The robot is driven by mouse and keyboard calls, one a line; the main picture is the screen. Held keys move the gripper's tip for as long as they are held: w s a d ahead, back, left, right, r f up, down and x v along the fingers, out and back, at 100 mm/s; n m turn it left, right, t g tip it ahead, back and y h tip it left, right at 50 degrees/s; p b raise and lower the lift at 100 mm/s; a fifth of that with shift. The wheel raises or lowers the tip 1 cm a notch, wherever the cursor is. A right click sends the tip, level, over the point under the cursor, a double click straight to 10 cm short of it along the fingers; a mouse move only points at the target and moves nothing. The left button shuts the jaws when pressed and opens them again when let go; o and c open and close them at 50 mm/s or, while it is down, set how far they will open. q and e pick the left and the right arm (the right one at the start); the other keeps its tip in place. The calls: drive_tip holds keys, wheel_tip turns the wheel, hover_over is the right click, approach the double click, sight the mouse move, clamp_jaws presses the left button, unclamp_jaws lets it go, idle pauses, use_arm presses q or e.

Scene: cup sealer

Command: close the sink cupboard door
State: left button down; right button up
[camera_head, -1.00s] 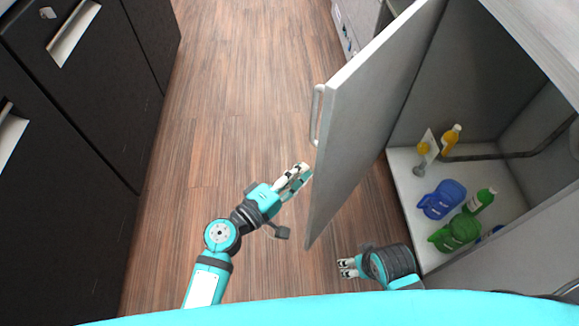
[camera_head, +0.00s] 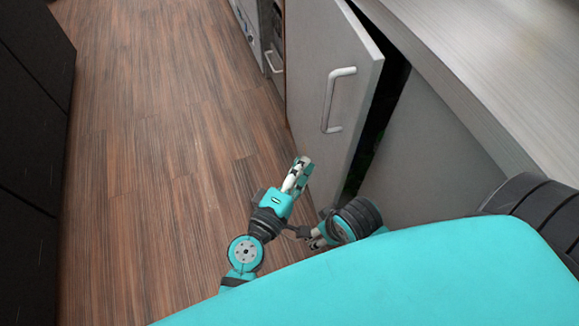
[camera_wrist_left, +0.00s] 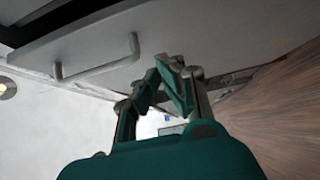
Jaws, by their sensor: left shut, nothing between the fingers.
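The sink cupboard door (camera_head: 308,75) is a grey panel with a pale bar handle (camera_head: 338,100). It stands slightly ajar, with a dark narrow gap between its right edge and the cupboard frame. My left gripper (camera_head: 301,164) is shut and empty, at the lower part of the door's outer face; I cannot tell whether it touches. In the left wrist view, the gripper (camera_wrist_left: 170,64) points at the door (camera_wrist_left: 195,28), below its handle (camera_wrist_left: 100,65). The cupboard's inside is hidden.
A grey worktop (camera_head: 490,75) overhangs the cupboard at the right. Dark cabinets (camera_head: 30,120) line the left side. The wooden floor (camera_head: 150,150) between is clear.

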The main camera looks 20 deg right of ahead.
use_arm(q)
drive_tip(key=shift+s+d, duration=0.1)
drive_tip(key=shift+d, duration=0.15)
drive_tip(key=shift+a, duration=0.1)
drive_tip(key=v, duration=1.2)
